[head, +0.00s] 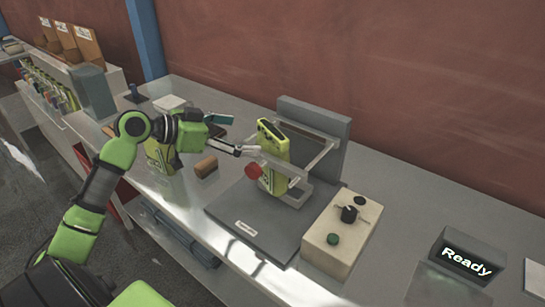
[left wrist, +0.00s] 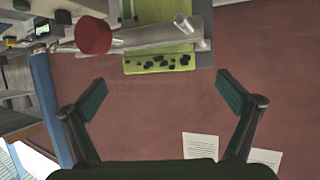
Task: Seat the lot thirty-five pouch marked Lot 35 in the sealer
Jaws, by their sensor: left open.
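A yellow-green pouch (head: 270,142) stands upright in the sealer (head: 234,222), behind its clear bars and next to a red knob (head: 253,171). Its lot mark is too small to read. In the left wrist view the pouch (left wrist: 160,60) shows at the top, dark specks along one edge, with the red knob (left wrist: 93,35) beside it. My left gripper (head: 237,135) is open and empty, just left of the pouch and apart from it. Its two fingers (left wrist: 160,82) are spread wide with only the wall between them. My right gripper is not in view.
Another yellow-green item (head: 158,157) stands behind my left arm, partly hidden. A brown block (head: 205,166) lies left of the sealer. A control box (head: 343,232) with dial and green button stands right, then a "Ready" display (head: 466,262). Brown pouches (head: 85,42) stand far left.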

